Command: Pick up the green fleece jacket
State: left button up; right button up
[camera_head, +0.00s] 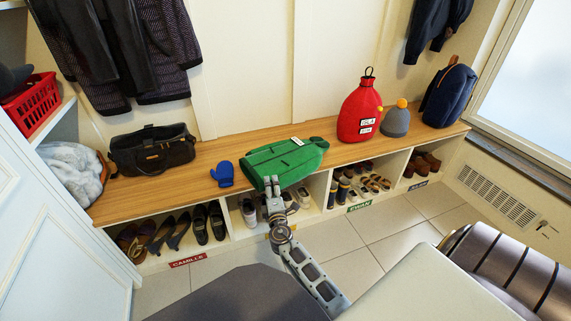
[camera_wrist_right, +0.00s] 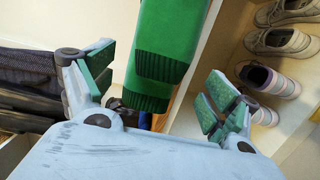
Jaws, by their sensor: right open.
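The green fleece jacket (camera_head: 284,162) lies folded on the wooden bench, with a small white tag on top and one end at the front edge. My right gripper (camera_head: 272,187) is at the bench's front edge, by the jacket's front left end. In the right wrist view, the jacket's dark ribbed ends (camera_wrist_right: 160,65) show in the gap between the spread fingers of the gripper (camera_wrist_right: 162,88). The fingers look apart from the cloth. My left gripper is not in view.
On the bench (camera_head: 117,208), a blue mitten (camera_head: 223,174) and a dark bag (camera_head: 152,150) are left of the jacket. A red bag (camera_head: 358,112), grey hat (camera_head: 396,121) and navy backpack (camera_head: 449,96) stand to the right. Shoes (camera_wrist_right: 270,80) fill the cubbies below.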

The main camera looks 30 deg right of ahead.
jog(key=shift+r+x, duration=0.2)
jog(key=shift+x, duration=0.55)
jog(key=shift+r+x, duration=0.15)
jog(key=shift+x, duration=0.6)
jog(key=shift+b+x, duration=0.35)
jog(key=shift+x, duration=0.75)
jog(key=c, duration=1.3)
jog(key=shift+r, duration=0.2)
